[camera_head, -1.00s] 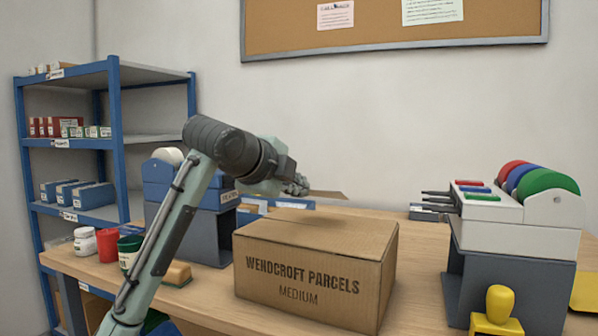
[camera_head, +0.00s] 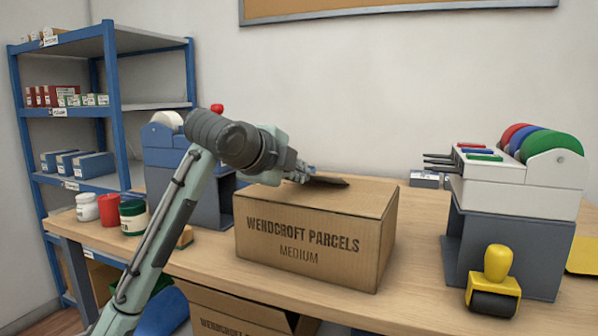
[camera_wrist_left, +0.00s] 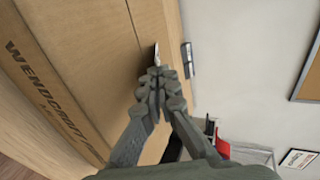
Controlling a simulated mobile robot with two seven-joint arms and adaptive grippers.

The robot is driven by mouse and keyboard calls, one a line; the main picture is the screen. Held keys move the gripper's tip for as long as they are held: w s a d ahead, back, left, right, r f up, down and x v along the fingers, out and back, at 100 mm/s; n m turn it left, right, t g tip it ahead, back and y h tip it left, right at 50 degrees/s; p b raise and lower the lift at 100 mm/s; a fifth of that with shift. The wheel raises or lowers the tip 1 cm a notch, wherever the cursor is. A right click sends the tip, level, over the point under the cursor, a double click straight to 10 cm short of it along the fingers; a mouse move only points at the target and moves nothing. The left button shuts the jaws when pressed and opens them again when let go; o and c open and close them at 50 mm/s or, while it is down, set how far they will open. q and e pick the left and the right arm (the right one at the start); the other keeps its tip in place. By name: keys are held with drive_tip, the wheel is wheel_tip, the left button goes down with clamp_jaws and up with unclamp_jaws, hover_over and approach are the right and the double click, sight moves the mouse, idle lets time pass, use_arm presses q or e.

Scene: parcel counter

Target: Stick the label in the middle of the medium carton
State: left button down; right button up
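The medium carton (camera_head: 300,245) stands closed on the counter, its printed side facing me. Its top and print also show in the left wrist view (camera_wrist_left: 85,70). My left gripper (camera_head: 302,174) is over the far part of the carton's top. In the left wrist view its fingers (camera_wrist_left: 158,76) are shut together on a thin sheet, which looks like the label (camera_wrist_left: 156,54), seen nearly edge-on there. In the head view the label (camera_head: 328,182) appears as a dark, flat piece low over the carton's top. I cannot tell whether it touches. My right gripper is not in view.
A grey dispenser with coloured rolls (camera_head: 520,175) stands at the right, with a yellow-handled roller (camera_head: 494,282) before it. Pots (camera_head: 107,210) and a blue dispenser (camera_head: 165,165) are at the left. Another carton (camera_head: 235,318) sits below the counter. Free counter lies right of the medium carton.

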use_arm(q)
drive_tip(key=c, duration=1.6)
unclamp_jaws()
drive_tip(key=shift+c, duration=0.2)
drive_tip(key=shift+r, duration=0.1)
drive_tip(key=shift+p+v, duration=0.7)
drive_tip(key=shift+v, duration=2.05)
wheel_tip(320, 180, up, 7)
drive_tip(key=s, duration=0.1)
drive_tip(key=shift+s+a, duration=0.3)
drive_tip(key=shift+a, duration=0.05)
